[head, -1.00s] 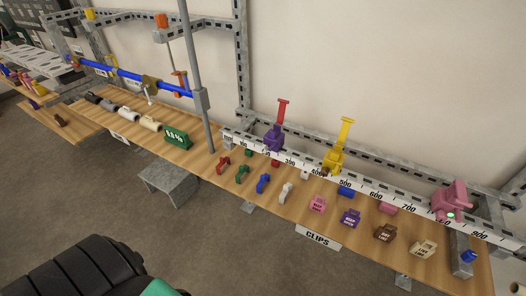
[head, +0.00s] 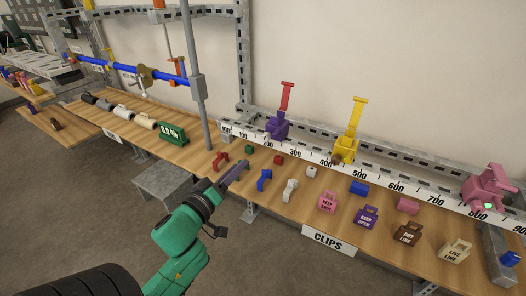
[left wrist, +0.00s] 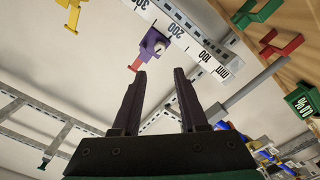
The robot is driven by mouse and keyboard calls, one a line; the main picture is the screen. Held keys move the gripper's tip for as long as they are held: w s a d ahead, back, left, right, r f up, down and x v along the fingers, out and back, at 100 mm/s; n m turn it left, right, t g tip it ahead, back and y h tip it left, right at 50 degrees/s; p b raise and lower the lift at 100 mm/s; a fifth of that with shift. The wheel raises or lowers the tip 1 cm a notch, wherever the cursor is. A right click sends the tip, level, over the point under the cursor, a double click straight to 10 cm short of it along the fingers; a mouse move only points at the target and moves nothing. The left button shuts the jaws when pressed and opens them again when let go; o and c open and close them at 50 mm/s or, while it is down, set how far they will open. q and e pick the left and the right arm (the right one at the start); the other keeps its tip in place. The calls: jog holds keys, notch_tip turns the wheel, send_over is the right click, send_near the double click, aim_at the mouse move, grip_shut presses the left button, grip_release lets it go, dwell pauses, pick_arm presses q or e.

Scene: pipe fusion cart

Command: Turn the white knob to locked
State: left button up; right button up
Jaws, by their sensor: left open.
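A small white knob-like part (head: 143,90) hangs below the brass-coloured clamp on the blue pipe at the upper left of the head view. It is too small for me to tell which way it is turned. My left gripper (head: 238,171) reaches in over the front edge of the wooden bench, well to the right of that part and apart from it. In the left wrist view the two dark fingers (left wrist: 159,75) are spread with nothing between them. My right gripper is not in view.
A grey post (head: 198,90) stands between my gripper and the blue pipe (head: 120,67). Several coloured clips lie on the bench near the gripper. A white ruler rail (head: 398,188) carries purple (head: 277,127), yellow (head: 349,140) and pink (head: 485,190) clamps. A grey step (head: 165,180) stands in front.

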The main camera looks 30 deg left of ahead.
aim_at(264, 139)
pick_arm(q)
jog(key=w, duration=0.7)
jog(key=w+p, duration=0.1)
jog(key=w, duration=0.6)
jog(key=shift+w+a, duration=0.2)
jog(key=shift+w, duration=0.15)
jog(key=shift+s, duration=0.1)
grip_shut()
